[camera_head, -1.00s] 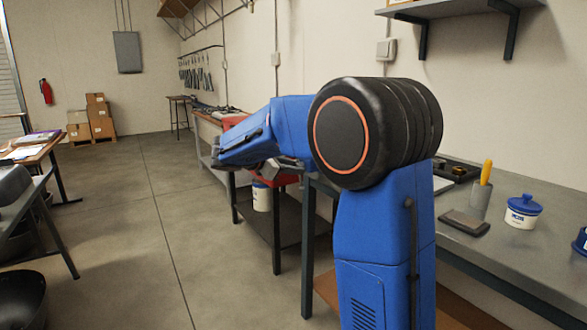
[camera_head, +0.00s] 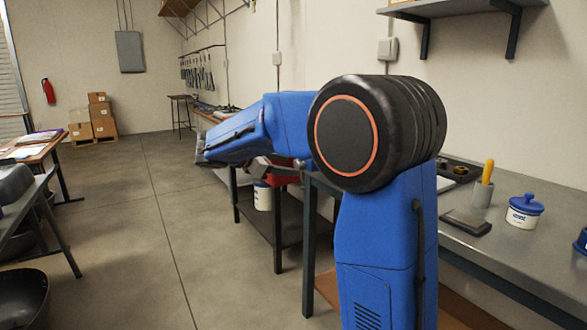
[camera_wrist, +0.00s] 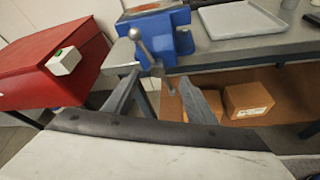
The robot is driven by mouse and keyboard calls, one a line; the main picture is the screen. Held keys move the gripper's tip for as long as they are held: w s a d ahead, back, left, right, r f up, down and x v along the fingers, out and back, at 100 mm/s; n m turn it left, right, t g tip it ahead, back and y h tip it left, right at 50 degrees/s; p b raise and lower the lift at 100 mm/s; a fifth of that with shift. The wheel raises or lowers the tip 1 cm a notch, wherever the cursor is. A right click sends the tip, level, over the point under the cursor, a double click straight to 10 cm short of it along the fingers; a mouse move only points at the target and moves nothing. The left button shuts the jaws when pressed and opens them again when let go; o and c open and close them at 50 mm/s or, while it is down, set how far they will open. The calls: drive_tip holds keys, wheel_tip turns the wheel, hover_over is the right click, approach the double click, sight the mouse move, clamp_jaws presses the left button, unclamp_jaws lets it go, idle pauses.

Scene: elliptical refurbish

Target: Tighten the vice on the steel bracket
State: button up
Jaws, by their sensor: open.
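The blue vice (camera_wrist: 158,38) is on the edge of a grey bench in the wrist view, near the top. Its silver screw and handle with a ball end (camera_wrist: 137,38) face me. I cannot make out the steel bracket; the vice's top is cut off by the frame edge. My gripper (camera_wrist: 157,88) is open, its two grey fingers apart and pointing toward the vice. In the head view I cannot make out the vice, and my blue arm covers part of the bench.
A red cabinet (camera_wrist: 50,70) with a white box and green button stands left of the vice. A grey tray (camera_wrist: 240,20) lies on the bench at right. Cardboard boxes (camera_wrist: 247,99) sit on the lower shelf. A blue-lidded jar (camera_head: 523,212) stands on the near bench.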

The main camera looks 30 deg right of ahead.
drive_tip(key=v, duration=1.2)
drive_tip(key=shift+a, duration=0.25)
drive_tip(key=shift+s, duration=0.15)
